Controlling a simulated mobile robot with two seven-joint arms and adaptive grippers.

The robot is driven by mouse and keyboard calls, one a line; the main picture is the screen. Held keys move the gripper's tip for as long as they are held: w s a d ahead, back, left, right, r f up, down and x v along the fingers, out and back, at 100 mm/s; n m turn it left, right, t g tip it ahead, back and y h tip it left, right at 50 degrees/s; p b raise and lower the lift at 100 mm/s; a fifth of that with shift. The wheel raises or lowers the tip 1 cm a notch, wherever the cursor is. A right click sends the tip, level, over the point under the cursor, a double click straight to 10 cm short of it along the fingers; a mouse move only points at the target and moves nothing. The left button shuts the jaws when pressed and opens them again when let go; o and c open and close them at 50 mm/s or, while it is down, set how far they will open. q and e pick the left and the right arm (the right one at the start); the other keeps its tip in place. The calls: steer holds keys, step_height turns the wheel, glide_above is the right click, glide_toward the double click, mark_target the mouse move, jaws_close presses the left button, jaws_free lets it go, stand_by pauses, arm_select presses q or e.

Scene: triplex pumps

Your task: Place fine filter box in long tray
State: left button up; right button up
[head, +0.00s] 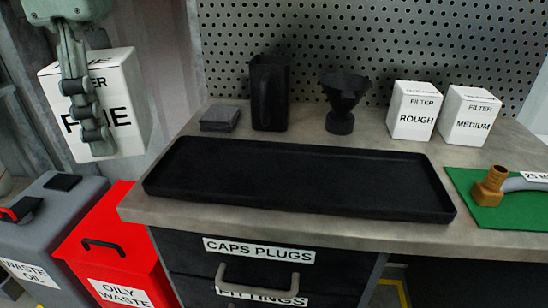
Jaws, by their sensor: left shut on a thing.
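The fine filter box (124,94) is white with black lettering, at the upper left of the head view. My left gripper (96,130) is shut on it and holds it in the air, to the left of the workbench and above the waste bins. The gripper fingers cover part of its printed face. The long tray (300,178) is black, shallow and empty, and lies along the front of the bench. The box is apart from the tray. My right gripper is not in view.
Behind the tray stand dark folded cloths (220,118), a black jug (269,93), a black funnel (342,100), the rough filter box (414,110) and the medium filter box (470,116). A green mat (490,212) with a brass hose fitting (491,186) lies right. A red bin (115,255) stands lower left.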

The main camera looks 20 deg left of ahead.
arm_select(q)
steer(key=shift+w+d+f, duration=0.1)
steer(key=shift+w+f, duration=0.05)
glide_above(197, 168)
step_height(197, 168, down, 6)
steer(key=shift+f+p, duration=0.25)
steer(key=shift+p, duration=0.2)
steer(key=shift+f, duration=0.15)
step_height(197, 168, down, 3)
steer(key=shift+f, duration=0.4)
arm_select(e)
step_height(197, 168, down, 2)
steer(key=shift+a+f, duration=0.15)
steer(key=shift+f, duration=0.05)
arm_select(q)
steer(key=shift+f, duration=0.1)
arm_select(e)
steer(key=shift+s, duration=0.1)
